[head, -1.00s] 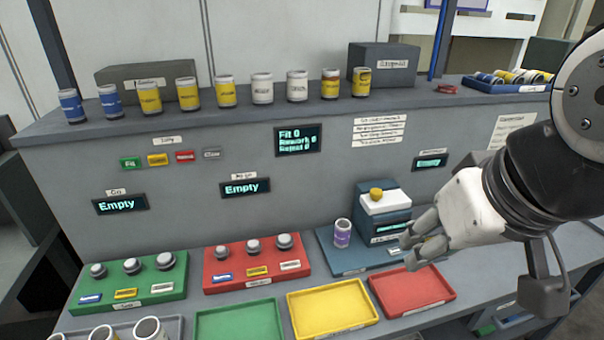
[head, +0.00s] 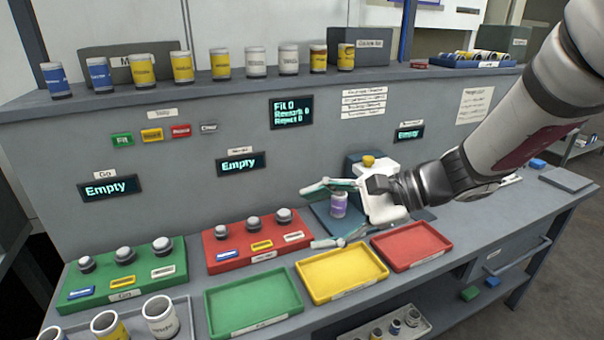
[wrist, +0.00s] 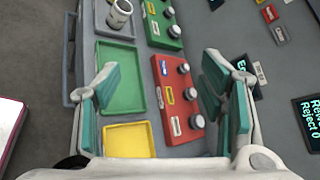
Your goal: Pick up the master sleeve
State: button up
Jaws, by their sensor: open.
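A small sleeve with a purple band (head: 338,205) stands upright on the blue plate (head: 322,217) of the gauge station; I take it as the master sleeve, though its label is unreadable. My gripper (head: 311,216) is open and empty, pointing left. In the head view its two fingers appear above and below the sleeve, but I cannot tell whether the sleeve is really between them. In the wrist view the open fingers (wrist: 158,78) show only trays and blocks between them, and no purple sleeve.
The yellow tray (head: 378,286), red tray (head: 447,251) and green tray (head: 296,304) lie in front. A red block with grey knobs (head: 212,262) stands left of the fingers. The station's yellow-knobbed unit (head: 368,161) is partly behind my gripper. Several sleeves line the upper shelf.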

jog(key=w+d+f+m+t+y+b, duration=0.1)
jog(key=w+d+f+m+t+b, duration=0.2)
jog(key=w, duration=0.4)
jog(key=w+d+f+m+t, duration=0.3)
jog(key=w+d+f+m, duration=0.15)
jog(key=w, duration=0.25)
jog(key=m+t+h+b, duration=0.3)
jog(key=m+t+h, duration=0.25)
jog(key=m, duration=0.45)
send_near(345, 197)
jog(key=shift+t+y, duration=0.25)
jog(key=shift+t, duration=0.3)
jog(key=x, duration=0.3)
jog(key=f+x, duration=0.1)
jog(key=x, duration=0.2)
jog(key=shift+w+f, duration=0.1)
jog(key=shift+b+x, duration=0.3)
jog(key=shift+x, duration=2.85)
jog(key=shift+a, duration=0.15)
grip_shut()
